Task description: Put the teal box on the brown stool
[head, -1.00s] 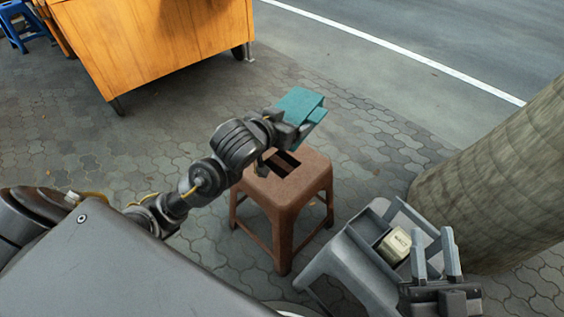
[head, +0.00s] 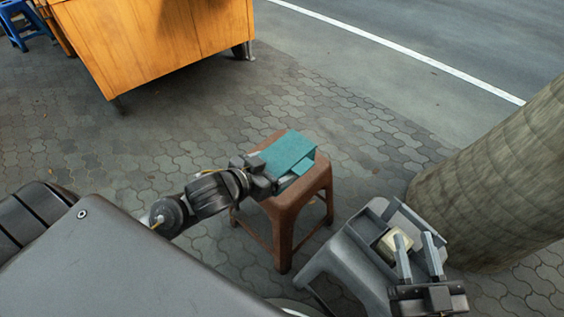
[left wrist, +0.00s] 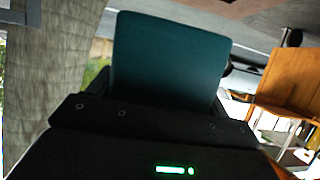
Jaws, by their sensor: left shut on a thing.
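The teal box (head: 288,152) is held in my left gripper (head: 276,178), which is shut on its near end. In the head view the box lies over the top of the brown stool (head: 312,185). I cannot tell whether its underside touches the seat. In the left wrist view the teal box (left wrist: 168,62) fills the middle, just beyond the gripper. The box hides much of the stool's top. My right gripper (head: 416,250) is open at the lower right, with its two fingers apart above a grey stool.
The grey stool (head: 335,262) stands right of the brown one and carries a grey tray (head: 374,228) with a pale block (head: 395,241) in it. A tree trunk (head: 500,175) stands at the right. An orange cabinet (head: 160,45) is at the back left. Paving between is clear.

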